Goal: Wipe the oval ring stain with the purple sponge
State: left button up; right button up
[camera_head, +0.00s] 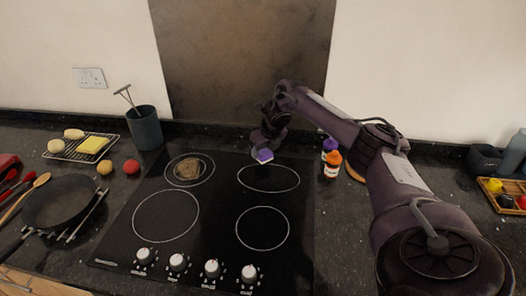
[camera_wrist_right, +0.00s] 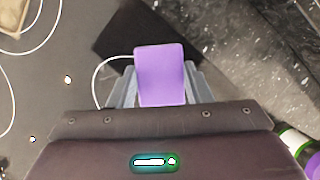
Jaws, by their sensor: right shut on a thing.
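The purple sponge (camera_head: 264,156) is held in my right gripper (camera_head: 262,150) over the back edge of the black hob. In the right wrist view the sponge (camera_wrist_right: 160,75) sits between the two grey fingers, which are shut on it. The hob has several pale ring outlines. The back right one is a wide oval (camera_head: 268,191), just in front of the sponge. A brown patch (camera_head: 188,170) lies inside the back left ring. I cannot tell whether the sponge touches the hob. My left gripper is not in view.
Small bottles with purple and orange caps (camera_head: 331,160) stand right of the hob. A dark pot (camera_head: 145,128) stands behind its left corner. A pan (camera_head: 63,203) and a rack with food (camera_head: 72,150) are at the left. Knobs (camera_head: 178,262) line the hob's front.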

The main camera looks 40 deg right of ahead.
jog(key=shift+r+p, duration=0.5)
jog(key=shift+r, duration=0.5)
notch_tip(320, 180, up, 3)
jog(key=p, duration=0.2)
jog(key=shift+r+p, duration=0.1)
jog(key=shift+p, duration=0.25)
